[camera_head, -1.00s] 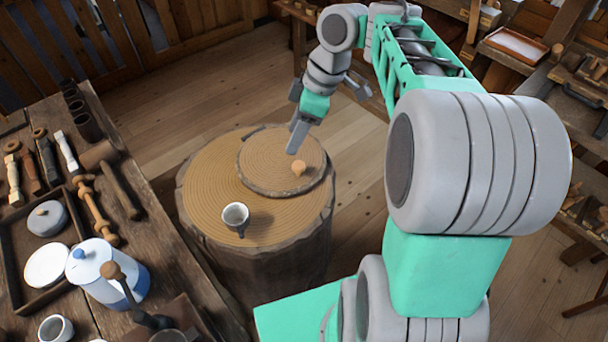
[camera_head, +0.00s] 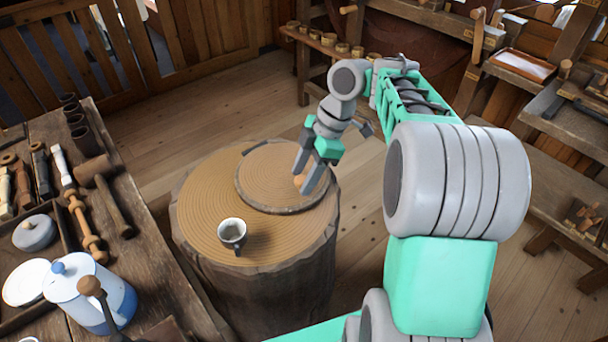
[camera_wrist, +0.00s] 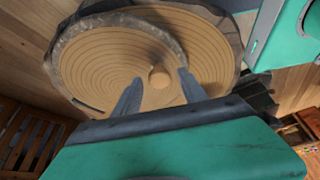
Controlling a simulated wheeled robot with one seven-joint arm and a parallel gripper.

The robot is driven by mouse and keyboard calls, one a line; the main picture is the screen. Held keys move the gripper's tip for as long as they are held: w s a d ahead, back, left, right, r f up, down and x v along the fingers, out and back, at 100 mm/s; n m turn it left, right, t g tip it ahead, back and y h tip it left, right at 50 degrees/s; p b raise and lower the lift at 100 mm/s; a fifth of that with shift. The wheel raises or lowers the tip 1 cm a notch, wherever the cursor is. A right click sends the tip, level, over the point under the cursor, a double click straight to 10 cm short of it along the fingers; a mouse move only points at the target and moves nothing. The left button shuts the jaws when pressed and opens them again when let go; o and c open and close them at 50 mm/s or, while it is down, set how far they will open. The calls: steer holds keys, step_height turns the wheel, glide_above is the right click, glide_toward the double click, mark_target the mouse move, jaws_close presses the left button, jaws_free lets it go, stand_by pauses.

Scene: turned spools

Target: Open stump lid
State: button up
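The stump (camera_head: 262,265) stands on the floor, with the lid (camera_head: 272,172), a round ringed wooden disc with a bark edge, lying flat on top. A small round wooden knob (camera_head: 299,182) rises from the lid; it also shows in the wrist view (camera_wrist: 159,77). My gripper (camera_head: 303,182) is open at the knob, pointing down at the lid. In the wrist view the fingertips (camera_wrist: 160,78) appear on either side of the knob, with gaps between. I cannot tell whether the fingers reach down to the knob's height.
A grey-white cup (camera_head: 232,233) stands on the stump's top, in front of the lid. A workbench (camera_head: 150,240) at left holds a white-and-blue lidded pot (camera_head: 90,290), a mallet (camera_head: 105,190) and turned pieces. Floor behind the stump is clear.

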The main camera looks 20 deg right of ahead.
jaws_close()
stand_by(0.3)
stand_by(0.9)
